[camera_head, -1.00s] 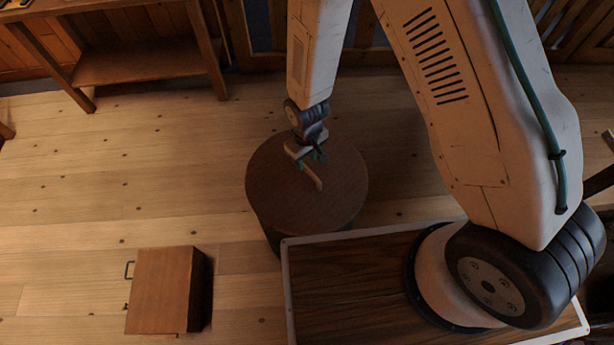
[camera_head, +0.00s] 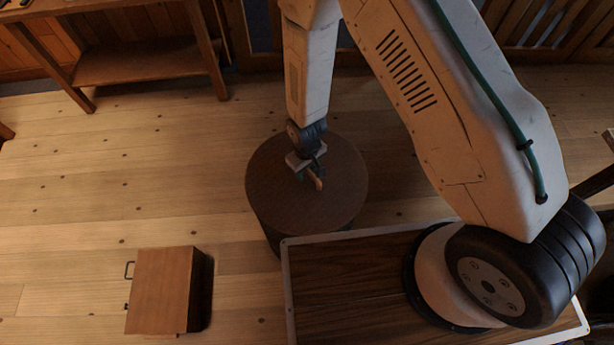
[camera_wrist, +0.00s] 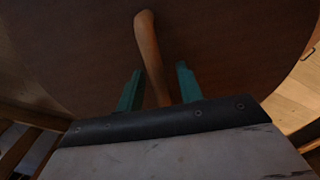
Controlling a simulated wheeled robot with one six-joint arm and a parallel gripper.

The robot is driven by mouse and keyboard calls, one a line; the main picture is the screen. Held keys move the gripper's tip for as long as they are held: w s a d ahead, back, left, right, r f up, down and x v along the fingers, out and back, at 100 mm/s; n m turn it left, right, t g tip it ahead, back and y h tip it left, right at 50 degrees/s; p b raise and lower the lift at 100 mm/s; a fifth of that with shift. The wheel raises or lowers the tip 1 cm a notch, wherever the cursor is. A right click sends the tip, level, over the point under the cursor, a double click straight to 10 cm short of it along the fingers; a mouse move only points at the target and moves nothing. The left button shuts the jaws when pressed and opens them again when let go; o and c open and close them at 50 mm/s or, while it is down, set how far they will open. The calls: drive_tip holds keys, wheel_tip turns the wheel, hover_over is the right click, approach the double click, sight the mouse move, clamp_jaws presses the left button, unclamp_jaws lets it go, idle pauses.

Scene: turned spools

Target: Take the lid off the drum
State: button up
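The drum (camera_head: 262,215) stands on the floor with a round dark brown lid (camera_head: 340,185) on top. A lighter wooden bar handle (camera_head: 317,182) sits across the lid's middle; its far part shows in the wrist view (camera_wrist: 147,45). My gripper (camera_head: 308,175) is low over the lid. In the wrist view its two green fingers (camera_wrist: 158,85) are apart, one on each side of the handle, with gaps between. The handle's near end is hidden behind the gripper body.
A small wooden cabinet (camera_head: 160,290) with a metal handle stands on the floor at lower left. A wooden table with a lower shelf (camera_head: 140,62) is at the back left. The plank floor (camera_head: 130,185) between them is clear.

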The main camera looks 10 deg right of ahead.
drive_tip(key=shift+f, duration=0.2)
idle(0.3)
clamp_jaws()
idle(1.3)
